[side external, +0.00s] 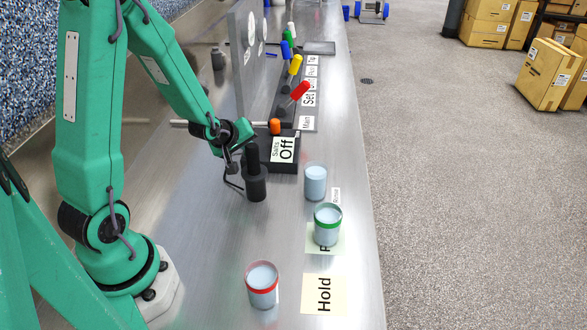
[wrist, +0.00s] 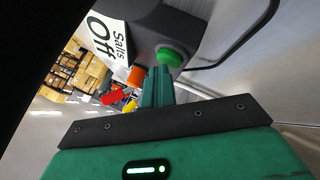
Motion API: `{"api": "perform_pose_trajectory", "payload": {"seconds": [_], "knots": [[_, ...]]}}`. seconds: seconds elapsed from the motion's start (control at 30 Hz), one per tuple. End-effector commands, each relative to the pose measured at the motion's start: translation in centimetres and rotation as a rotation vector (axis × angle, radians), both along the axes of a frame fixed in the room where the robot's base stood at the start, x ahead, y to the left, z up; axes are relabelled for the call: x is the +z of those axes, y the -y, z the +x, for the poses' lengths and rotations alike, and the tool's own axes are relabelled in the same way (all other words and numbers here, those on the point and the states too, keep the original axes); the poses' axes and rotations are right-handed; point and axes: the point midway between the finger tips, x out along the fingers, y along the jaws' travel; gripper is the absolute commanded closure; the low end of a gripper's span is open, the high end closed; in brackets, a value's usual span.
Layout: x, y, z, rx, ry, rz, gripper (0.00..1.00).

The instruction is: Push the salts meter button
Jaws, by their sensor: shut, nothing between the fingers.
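The salts meter (side external: 285,165) is a dark box on the bench in the side view, with a white label reading "Salts Off" (side external: 284,149). An orange knob (side external: 275,126) shows at its top. In the wrist view, the label (wrist: 105,38) is at upper left and a round green button (wrist: 170,57) is on the dark box (wrist: 168,22). The orange knob (wrist: 136,76) is left of it. My gripper (wrist: 157,72) is shut and empty, its green fingers just below the green button in the picture. I cannot tell whether they touch it. In the side view, my gripper (side external: 246,131) is left of the meter.
A black bottle-like object (side external: 256,186) stands in front of the meter. Several cups of pale liquid, including a green-rimmed one (side external: 327,226) and a red-rimmed one (side external: 262,285), stand nearer. Coloured levers, one red (side external: 300,91), line the bench behind. A dark cable (wrist: 235,50) curves right of the meter.

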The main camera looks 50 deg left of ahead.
Motion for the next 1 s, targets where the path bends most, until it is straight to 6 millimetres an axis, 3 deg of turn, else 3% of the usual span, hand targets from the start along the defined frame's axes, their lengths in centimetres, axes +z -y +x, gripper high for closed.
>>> {"api": "perform_pose_trajectory", "payload": {"seconds": [0.5,1.0], "knots": [[-1.2,-0.1,-0.2,0.002,-0.011,-0.002,1.00],[-1.3,0.1,-0.7,0.003,-0.018,-0.006,1.00]]}}
